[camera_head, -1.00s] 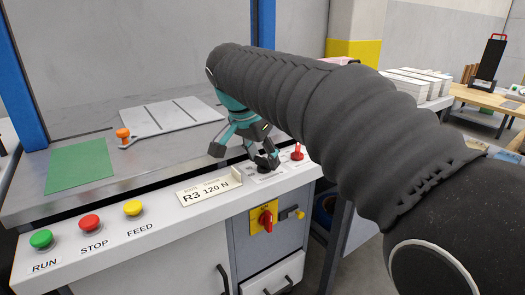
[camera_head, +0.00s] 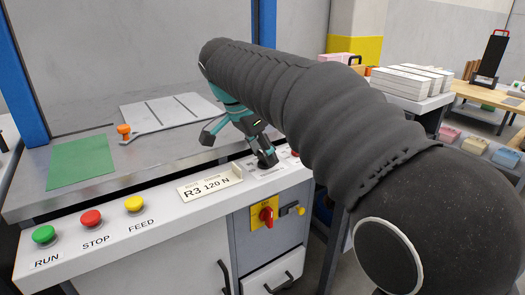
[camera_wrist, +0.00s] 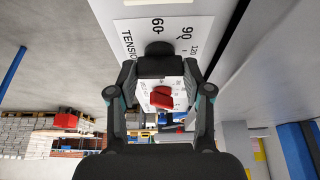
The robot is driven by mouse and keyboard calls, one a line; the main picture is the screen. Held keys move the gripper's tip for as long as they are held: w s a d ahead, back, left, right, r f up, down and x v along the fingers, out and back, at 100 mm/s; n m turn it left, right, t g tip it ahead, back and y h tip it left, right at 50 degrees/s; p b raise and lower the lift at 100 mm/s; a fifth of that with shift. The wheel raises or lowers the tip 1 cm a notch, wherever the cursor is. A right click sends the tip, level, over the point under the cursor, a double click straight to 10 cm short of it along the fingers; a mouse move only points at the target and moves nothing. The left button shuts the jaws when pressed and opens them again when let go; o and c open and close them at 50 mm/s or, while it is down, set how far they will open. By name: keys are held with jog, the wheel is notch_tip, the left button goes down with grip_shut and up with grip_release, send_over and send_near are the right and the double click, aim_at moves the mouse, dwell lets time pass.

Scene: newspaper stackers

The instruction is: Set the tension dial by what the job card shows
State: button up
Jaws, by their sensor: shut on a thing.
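The job card (camera_head: 207,187) stands on the white front panel and reads R3 120 N. My gripper (camera_head: 263,157) reaches down to the panel right of the card. In the wrist view my gripper (camera_wrist: 158,76) is shut on the black knob of the tension dial (camera_wrist: 156,52), a finger on each side. The scale plate (camera_wrist: 138,35) shows TENSION, 60, 90 and 120. I cannot tell which mark the knob points to. In the head view my fingers mostly cover the dial.
A red knob (camera_wrist: 162,97) on a small labelled plate is close to the dial. Green RUN (camera_head: 43,234), red STOP (camera_head: 91,217) and yellow FEED (camera_head: 134,203) buttons lie left of the card. A red rotary switch (camera_head: 266,215) is on the front below.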

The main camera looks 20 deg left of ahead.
jog(key=o, duration=1.2)
jog(key=shift+c, duration=0.2)
jog(key=v, duration=1.2)
jog(key=shift+w+a, duration=0.1)
